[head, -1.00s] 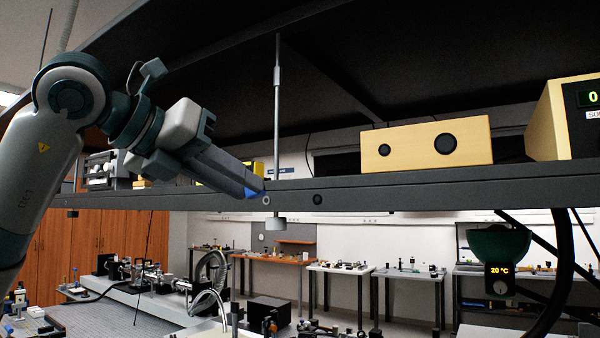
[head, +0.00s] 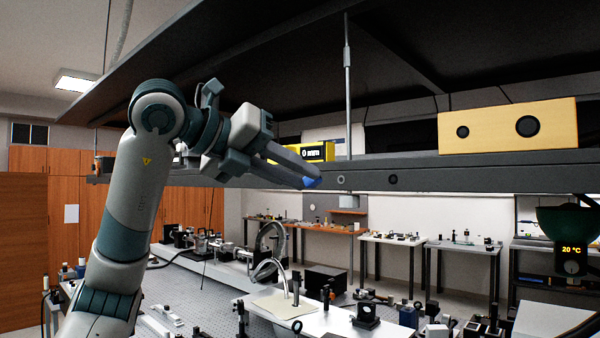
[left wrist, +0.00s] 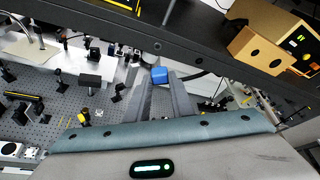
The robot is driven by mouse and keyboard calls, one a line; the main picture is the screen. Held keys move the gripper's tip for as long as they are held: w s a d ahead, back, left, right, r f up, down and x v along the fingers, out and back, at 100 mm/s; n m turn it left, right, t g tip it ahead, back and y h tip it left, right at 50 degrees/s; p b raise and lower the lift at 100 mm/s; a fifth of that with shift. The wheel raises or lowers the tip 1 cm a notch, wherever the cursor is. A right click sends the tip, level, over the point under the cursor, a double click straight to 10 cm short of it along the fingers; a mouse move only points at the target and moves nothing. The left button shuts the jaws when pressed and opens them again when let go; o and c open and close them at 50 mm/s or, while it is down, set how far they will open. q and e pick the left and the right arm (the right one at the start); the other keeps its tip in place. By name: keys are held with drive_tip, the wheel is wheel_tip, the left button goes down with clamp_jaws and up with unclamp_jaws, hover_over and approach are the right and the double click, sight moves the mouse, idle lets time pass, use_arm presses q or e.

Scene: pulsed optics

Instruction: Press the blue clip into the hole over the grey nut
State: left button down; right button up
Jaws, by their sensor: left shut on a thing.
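The blue clip (head: 311,183) is between the fingertips of my left gripper (head: 308,177), which is shut on it. In the head view it appears just left of a light-ringed hole (head: 341,179) in the dark shelf rail, with a small gap. The grey nut (head: 348,201) hangs under the rail just below that hole, at the foot of a vertical rod. In the left wrist view the clip (left wrist: 160,74) shows at the fingertips, apart from the rail and below a hole in it (left wrist: 157,45). My right gripper is not in view.
A second, dark hole (head: 393,179) lies right of the ringed one on the rail (head: 440,178). A wooden-faced box (head: 507,126) and a yellow display (head: 317,152) stand on the shelf. An optical table with several parts lies below.

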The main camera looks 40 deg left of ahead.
use_arm(q)
drive_tip(key=w, duration=0.2)
drive_tip(key=w+p, duration=0.1)
drive_tip(key=w, duration=0.2)
drive_tip(key=shift+w+d, duration=0.2)
drive_tip(key=shift+w, duration=0.05)
idle(0.5)
idle(0.5)
drive_tip(key=shift+w+p, duration=0.4)
drive_tip(key=shift+w, duration=0.05)
drive_tip(key=shift+w, duration=0.35)
drive_tip(key=shift+w+d, duration=0.1)
drive_tip(key=shift+w, duration=0.05)
drive_tip(key=shift+w, duration=0.1)
idle(0.6)
